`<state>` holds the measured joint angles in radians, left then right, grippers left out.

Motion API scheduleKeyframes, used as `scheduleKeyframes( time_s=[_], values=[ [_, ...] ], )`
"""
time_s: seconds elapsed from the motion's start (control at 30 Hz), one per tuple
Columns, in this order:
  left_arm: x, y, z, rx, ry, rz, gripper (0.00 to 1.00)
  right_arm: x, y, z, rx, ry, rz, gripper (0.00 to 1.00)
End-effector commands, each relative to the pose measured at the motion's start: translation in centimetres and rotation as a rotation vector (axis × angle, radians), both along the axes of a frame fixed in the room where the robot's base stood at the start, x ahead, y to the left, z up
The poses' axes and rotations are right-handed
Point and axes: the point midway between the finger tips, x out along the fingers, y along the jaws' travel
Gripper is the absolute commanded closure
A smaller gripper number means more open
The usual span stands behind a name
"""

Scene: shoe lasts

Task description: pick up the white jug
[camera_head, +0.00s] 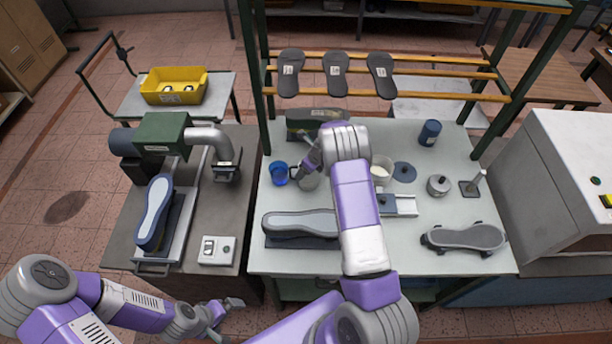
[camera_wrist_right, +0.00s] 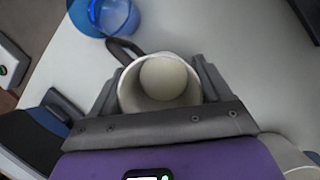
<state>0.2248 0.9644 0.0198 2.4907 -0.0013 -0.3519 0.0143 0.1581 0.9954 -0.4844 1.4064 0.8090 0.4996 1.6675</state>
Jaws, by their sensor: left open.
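The white jug (camera_wrist_right: 128,92) stands with its open mouth towards the camera in the right wrist view, its dark handle pointing to the upper left. My right gripper (camera_wrist_right: 158,88) has one finger on each side of the jug, close to its wall; I cannot tell whether they touch it. In the head view, the jug (camera_head: 309,183) is partly hidden under my right gripper (camera_head: 309,166), near the left of the pale table. My left gripper (camera_head: 226,309) is open and empty, low in front of the workbenches.
A blue cup (camera_head: 279,173) stands just left of the jug, and it also shows in the right wrist view (camera_wrist_right: 112,15). A shoe sole on a dark block (camera_head: 300,224) lies in front. A white pot (camera_head: 381,171) and a metal canister (camera_head: 438,186) stand to the right.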

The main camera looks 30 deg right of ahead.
Motion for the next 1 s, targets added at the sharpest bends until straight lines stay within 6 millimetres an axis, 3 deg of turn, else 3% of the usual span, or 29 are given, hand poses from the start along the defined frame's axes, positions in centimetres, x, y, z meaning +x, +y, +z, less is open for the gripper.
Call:
scheduleKeyframes(
  time_s=[0.03,0.2,0.67,1.0],
  values=[
    [0.0,0.0,0.0,0.0,0.0,0.0,0.0,0.0,0.0,0.0,0.0,0.0,0.0,0.35],
    [0.0,0.0,0.0,0.0,0.0,0.0,0.0,0.0,0.0,0.0,0.0,0.0,0.0,0.61],
    [0.0,0.0,0.0,0.0,0.0,0.0,0.0,0.1,0.0,0.6,0.0,-0.002,0.001,0.61],
    [0.0,0.0,0.1,0.0,0.0,0.0,0.0,0.1,0.0,3.2,-0.001,-0.002,0.001,0.61]
  ],
)
